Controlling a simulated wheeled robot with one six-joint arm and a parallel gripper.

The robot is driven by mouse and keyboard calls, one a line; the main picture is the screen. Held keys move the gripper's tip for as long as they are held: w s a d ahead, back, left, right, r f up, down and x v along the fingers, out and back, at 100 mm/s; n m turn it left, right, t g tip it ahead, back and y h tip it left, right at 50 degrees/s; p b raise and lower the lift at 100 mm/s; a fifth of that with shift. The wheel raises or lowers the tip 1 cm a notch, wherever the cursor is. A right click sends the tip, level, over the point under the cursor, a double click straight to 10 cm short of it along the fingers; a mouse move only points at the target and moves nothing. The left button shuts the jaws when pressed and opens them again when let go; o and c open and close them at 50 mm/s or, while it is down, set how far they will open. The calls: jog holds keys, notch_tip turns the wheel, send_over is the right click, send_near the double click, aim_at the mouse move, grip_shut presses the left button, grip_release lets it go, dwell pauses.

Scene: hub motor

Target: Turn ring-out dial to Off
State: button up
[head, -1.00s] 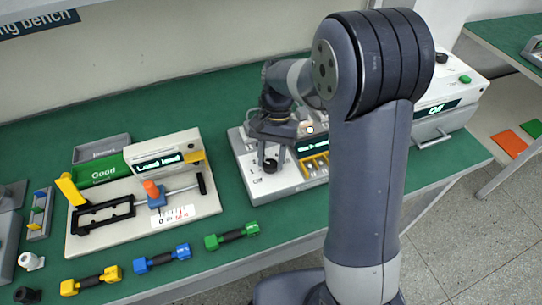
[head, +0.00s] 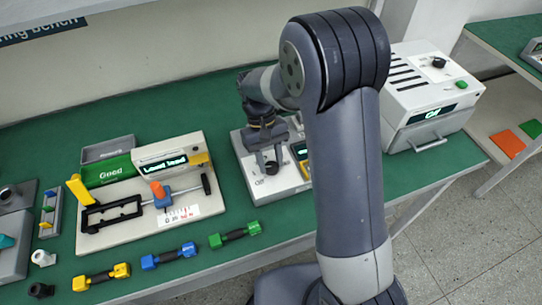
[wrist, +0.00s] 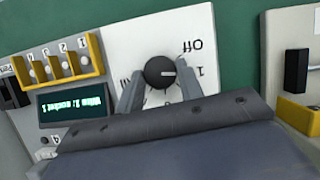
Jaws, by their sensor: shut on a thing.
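The ring-out dial (wrist: 158,72) is a round black knob on a white panel of the test unit (head: 243,168). In the wrist view its pale pointer line points right, towards the "1" mark. The "Off" label (wrist: 192,46) is printed up and to the right of the knob, upside down in this view. My gripper (wrist: 160,76) has one finger on each side of the knob and is shut on it. In the head view my gripper (head: 266,152) is low over the left part of the unit; my arm hides the unit's right part.
A clamp fixture (head: 130,235) stands to the left, and a white box unit (head: 430,95) to the right. Coloured dumbbell-shaped parts lie along the front edge.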

jog(key=n, duration=0.2)
jog(key=n+t+h, duration=0.1)
jog(key=n, duration=0.1)
jog(key=shift+s+a+n+p, duration=0.1)
jog(key=shift+a+n+p, duration=0.1)
jog(key=shift+n+p, duration=0.15)
jog(key=shift+s+n+t+h, duration=0.1)
jog(key=shift+n+t+h, duration=0.45)
jog(key=shift+n, duration=1)
jog(key=shift+p, duration=0.3)
jog(key=o, duration=1)
jog(key=v, duration=1.1)
jog(key=shift+a+f, duration=0.15)
